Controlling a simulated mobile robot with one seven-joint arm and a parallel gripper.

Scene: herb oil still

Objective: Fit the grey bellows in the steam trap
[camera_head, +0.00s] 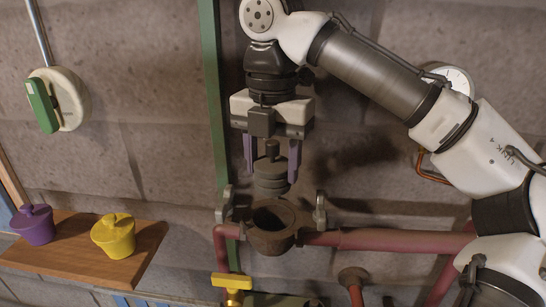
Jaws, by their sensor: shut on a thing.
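My gripper (272,168) points down with its purple fingers shut on the grey bellows (271,183). The bellows is a dark grey ribbed piece with a knob on top, and it hangs upright. Below it is the steam trap (270,241), a dark, open-topped round body on the red pipe. The bellows is above the trap's opening and apart from it, with a small gap between. A grey wing-nut clamp stands on each side of the trap, at left (226,203) and right (320,211). The inside of the trap is dark.
A wooden shelf (85,270) at left bears a purple piece (34,224) and a yellow piece (114,236), each with a knob. A yellow-handled valve (232,283) is below the trap. A green-handled switch (43,105) and a gauge (453,78) are on the wall.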

